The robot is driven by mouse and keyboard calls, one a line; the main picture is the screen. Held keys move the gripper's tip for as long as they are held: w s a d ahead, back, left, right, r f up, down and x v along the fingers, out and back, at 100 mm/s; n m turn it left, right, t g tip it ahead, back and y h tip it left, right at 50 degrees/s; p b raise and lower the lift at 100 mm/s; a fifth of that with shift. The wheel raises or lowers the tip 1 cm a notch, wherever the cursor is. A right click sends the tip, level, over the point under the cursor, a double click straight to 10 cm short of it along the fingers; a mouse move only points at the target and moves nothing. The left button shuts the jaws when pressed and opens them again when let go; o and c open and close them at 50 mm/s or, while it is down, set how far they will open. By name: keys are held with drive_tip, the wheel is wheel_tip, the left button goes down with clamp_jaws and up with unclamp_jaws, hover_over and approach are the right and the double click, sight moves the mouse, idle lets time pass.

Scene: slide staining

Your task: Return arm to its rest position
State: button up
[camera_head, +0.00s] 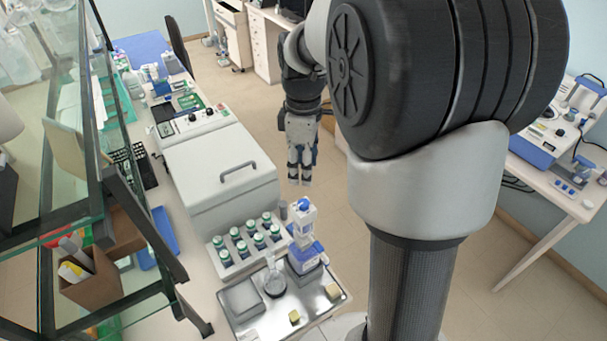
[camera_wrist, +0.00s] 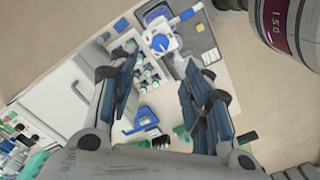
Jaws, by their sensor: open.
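My gripper (camera_head: 301,180) hangs downward in the head view, over the floor to the right of the bench. It is open and empty. In the wrist view the two fingers of my gripper (camera_wrist: 165,95) stand well apart, with bench items seen between and beyond them. Nothing shows between the fingertips. My arm covers much of the middle and right of the head view.
The bench holds a white lidded machine (camera_head: 220,170), a rack of green-capped bottles (camera_head: 225,262), a metal tray (camera_head: 240,325) and a blue-white device (camera_head: 305,250). Glass shelving (camera_head: 150,235) stands left. Another table (camera_head: 545,190) is right. Open floor (camera_head: 285,115) lies between.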

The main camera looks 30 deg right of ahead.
idle(0.5)
drive_tip(key=s+a+f+m+t+b, duration=0.2)
drive_tip(key=s+a+f+m+b, duration=0.3)
drive_tip(key=s+f+b, duration=0.4)
drive_tip(key=s+a+f+m+t+b, duration=0.2)
drive_tip(key=s+a+f+m+b, duration=0.2)
drive_tip(key=b, duration=1.1)
drive_tip(key=s+a+f, duration=0.3)
drive_tip(key=s+f, duration=0.2)
drive_tip(key=s, duration=0.1)
drive_tip(key=shift+s+a+f+m+t, duration=0.2)
drive_tip(key=shift+a+f+m+t, duration=0.1)
drive_tip(key=shift+m, duration=0.1)
